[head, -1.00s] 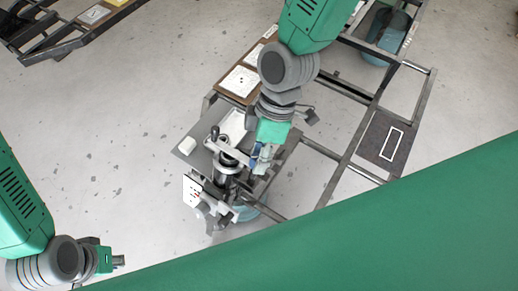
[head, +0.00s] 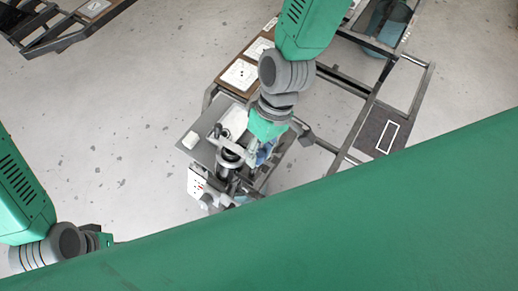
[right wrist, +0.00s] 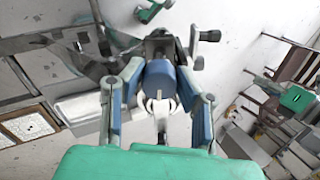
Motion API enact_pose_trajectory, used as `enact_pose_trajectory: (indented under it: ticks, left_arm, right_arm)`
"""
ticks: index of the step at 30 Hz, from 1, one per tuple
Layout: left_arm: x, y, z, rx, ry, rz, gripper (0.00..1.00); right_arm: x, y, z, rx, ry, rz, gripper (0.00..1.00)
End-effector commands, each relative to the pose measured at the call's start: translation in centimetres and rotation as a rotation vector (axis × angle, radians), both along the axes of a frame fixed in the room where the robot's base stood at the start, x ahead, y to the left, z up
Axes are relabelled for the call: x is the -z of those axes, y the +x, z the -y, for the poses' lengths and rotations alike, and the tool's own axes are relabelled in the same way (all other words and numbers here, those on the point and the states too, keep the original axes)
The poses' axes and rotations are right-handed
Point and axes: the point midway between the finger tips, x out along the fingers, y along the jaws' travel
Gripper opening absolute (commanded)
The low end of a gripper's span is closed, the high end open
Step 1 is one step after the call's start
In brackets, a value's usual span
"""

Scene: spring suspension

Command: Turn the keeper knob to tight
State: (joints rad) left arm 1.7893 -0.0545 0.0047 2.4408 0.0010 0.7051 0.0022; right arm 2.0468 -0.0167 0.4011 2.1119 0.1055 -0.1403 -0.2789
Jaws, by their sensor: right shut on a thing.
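The keeper knob appears to be the blue cylinder (right wrist: 160,78) with a white part below it, in the middle of the right wrist view. My right gripper (right wrist: 159,88) has its blue-padded fingers on both sides of it and is shut on it. In the head view my right gripper (head: 265,153) is at the right side of the dark spring assembly (head: 230,165), and its fingertips are hard to make out. The knob's marking cannot be read. My left gripper (head: 106,240) is at the lower left, away from the assembly, its fingers mostly hidden behind my green body.
The assembly stands at the end of a grey tray (head: 201,130) holding a small white block (head: 190,140). A white panel with red marks (head: 196,184) is at its lower left. A metal frame (head: 365,115) extends right. Open floor lies left.

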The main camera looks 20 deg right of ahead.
Motion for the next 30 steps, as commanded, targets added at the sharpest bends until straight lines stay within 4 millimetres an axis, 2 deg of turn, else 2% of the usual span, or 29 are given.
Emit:
enact_pose_trajectory:
  ticks: [9,24,25,26,30]
  left_arm:
    - [-0.06,0.00,0.00,0.000,0.000,0.000,0.00]
    - [-0.06,0.00,0.00,0.000,0.000,0.000,0.00]
    - [-0.06,0.00,0.00,0.000,0.000,0.000,0.00]
    - [-0.06,0.00,0.00,0.000,0.000,0.000,0.00]
    - [-0.07,0.00,0.00,0.000,0.000,0.000,0.00]
  right_arm:
    - [0.11,0.25,0.01,0.100,-0.026,-0.025,0.00]
    - [0.10,0.29,0.01,0.113,-0.029,-0.029,0.00]
    - [0.10,0.28,0.01,0.112,-0.029,-0.029,0.38]
    - [0.09,0.26,0.01,0.112,-0.029,-0.029,0.48]
    - [0.05,0.14,0.00,0.111,-0.029,-0.031,0.48]
